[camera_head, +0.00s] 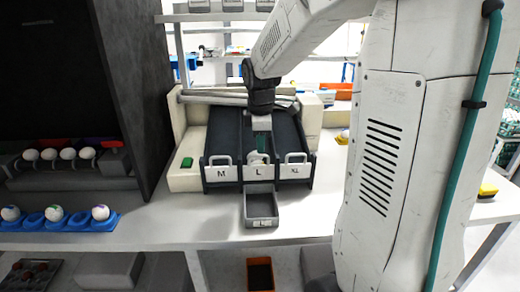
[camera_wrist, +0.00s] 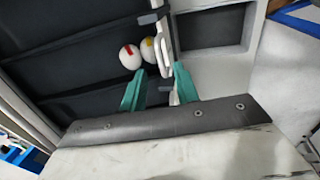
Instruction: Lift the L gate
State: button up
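The white L gate (camera_head: 257,172) stands down at the front of the middle black chute, between the M gate (camera_head: 220,172) and the XL gate (camera_head: 295,170). My gripper (camera_head: 260,152) is at the top of the L gate. In the wrist view my green fingers (camera_wrist: 160,68) are apart, one on each side of the white gate (camera_wrist: 164,45), with gaps beside it. Two eggs lie behind the gate: one with a red mark (camera_wrist: 130,55) and one with a yellow mark (camera_wrist: 148,50). The lower handle is partly hidden by my gripper.
An empty grey tray (camera_head: 261,222) sits in front of the L gate. A green button (camera_head: 187,162) is left of the chutes. Blue holders with eggs (camera_head: 57,222) stand at the left, by a dark panel (camera_head: 135,90). The white table front (camera_head: 170,225) is clear.

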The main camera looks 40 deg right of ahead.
aim_at(259, 167)
jog(key=shift+w+d+f, duration=0.1)
jog(key=shift+w+f, duration=0.05)
jog(key=shift+f, duration=0.7)
jog(key=shift+w+d+f, duration=0.1)
jog(key=shift+f, duration=0.7)
